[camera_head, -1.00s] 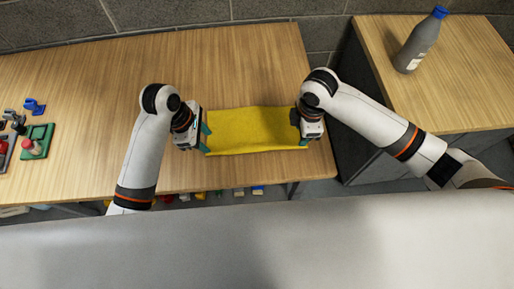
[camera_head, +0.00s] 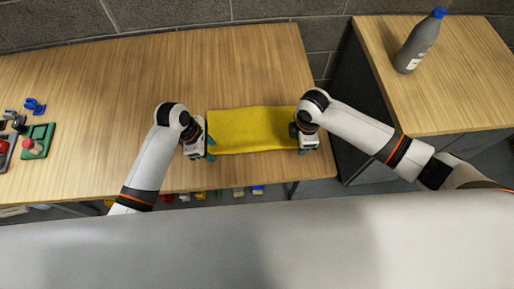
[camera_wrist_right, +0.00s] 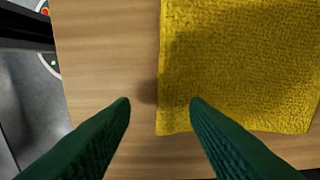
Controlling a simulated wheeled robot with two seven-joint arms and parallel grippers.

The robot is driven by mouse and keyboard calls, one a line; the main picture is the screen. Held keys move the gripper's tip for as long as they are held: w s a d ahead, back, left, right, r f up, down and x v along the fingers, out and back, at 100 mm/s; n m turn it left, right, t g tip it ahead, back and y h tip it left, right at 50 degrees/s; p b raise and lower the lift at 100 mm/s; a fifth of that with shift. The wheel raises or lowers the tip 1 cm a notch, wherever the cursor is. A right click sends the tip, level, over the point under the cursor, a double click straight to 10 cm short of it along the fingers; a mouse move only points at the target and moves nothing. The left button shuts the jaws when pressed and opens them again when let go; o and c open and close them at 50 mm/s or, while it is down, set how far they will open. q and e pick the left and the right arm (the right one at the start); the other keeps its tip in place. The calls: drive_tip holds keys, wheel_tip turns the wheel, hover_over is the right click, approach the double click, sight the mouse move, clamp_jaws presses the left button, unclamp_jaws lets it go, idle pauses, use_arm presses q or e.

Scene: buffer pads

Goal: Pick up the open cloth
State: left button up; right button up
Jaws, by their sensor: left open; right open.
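A yellow cloth (camera_head: 252,130) lies spread flat on the wooden table, near its front edge. My left gripper (camera_head: 210,149) is open at the cloth's left edge, by its near left corner. My right gripper (camera_head: 304,148) is at the cloth's right edge, and its fingers are partly hidden in the head view. In the right wrist view the two green fingers (camera_wrist_right: 160,102) are apart, with a corner and side edge of the cloth (camera_wrist_right: 235,70) between and beyond them. Whether the fingertips touch the cloth is unclear.
Green and dark trays with small parts (camera_head: 38,140) stand at the table's left end. A grey bottle with a blue cap (camera_head: 418,42) stands on the right-hand cabinet. The table (camera_head: 110,85) is clear behind and left of the cloth.

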use_arm(q)
drive_tip(key=shift+f+b, duration=0.75)
drive_tip(key=shift+b, duration=0.05)
use_arm(e)
drive_tip(key=shift+f, duration=0.75)
use_arm(q)
drive_tip(key=shift+r, duration=0.1)
use_arm(e)
drive_tip(key=shift+r, duration=0.15)
use_arm(q)
drive_tip(key=shift+s, duration=0.1)
clamp_jaws()
use_arm(e)
drive_tip(key=shift+s, duration=0.1)
clamp_jaws()
